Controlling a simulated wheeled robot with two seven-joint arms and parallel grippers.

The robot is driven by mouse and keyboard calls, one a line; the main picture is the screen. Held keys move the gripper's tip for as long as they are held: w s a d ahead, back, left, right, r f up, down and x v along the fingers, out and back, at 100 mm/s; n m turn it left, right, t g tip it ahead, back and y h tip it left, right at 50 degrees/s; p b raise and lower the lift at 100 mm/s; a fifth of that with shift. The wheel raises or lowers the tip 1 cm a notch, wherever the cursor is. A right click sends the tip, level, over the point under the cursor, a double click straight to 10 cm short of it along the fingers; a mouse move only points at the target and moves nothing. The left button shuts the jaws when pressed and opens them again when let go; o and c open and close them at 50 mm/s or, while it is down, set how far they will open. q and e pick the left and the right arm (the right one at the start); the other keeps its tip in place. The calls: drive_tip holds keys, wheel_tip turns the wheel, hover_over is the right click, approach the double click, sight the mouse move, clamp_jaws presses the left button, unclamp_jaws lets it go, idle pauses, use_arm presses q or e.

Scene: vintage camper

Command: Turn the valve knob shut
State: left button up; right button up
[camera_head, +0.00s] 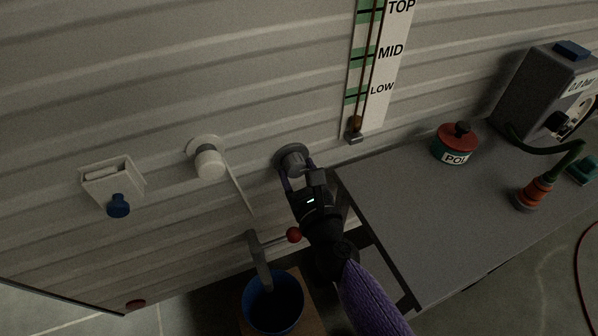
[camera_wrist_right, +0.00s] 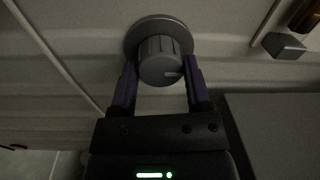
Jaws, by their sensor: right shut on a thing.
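The grey valve knob (camera_head: 293,160) sits on a round plate on the ribbed camper wall, in the middle of the head view. In the right wrist view the ridged knob (camera_wrist_right: 159,62) has a light mark low on its right side. My right gripper (camera_head: 297,176) reaches up to it from below. In the wrist view its two purple fingers (camera_wrist_right: 160,80) are on the left and right sides of the knob, closed on it. My left gripper is not in view.
A grey table (camera_head: 400,220) stands to the right, with a red-lidded tin (camera_head: 456,146), a hose fitting (camera_head: 533,193) and a gauge box (camera_head: 545,85). A white wall knob (camera_head: 208,162) is to the left. Below are a red-ended lever (camera_head: 293,235) and a blue bucket (camera_head: 273,314).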

drive_tip(key=shift+c, duration=1.1)
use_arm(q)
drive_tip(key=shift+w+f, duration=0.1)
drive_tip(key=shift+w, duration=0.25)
use_arm(e)
drive_tip(key=shift+c, duration=0.3)
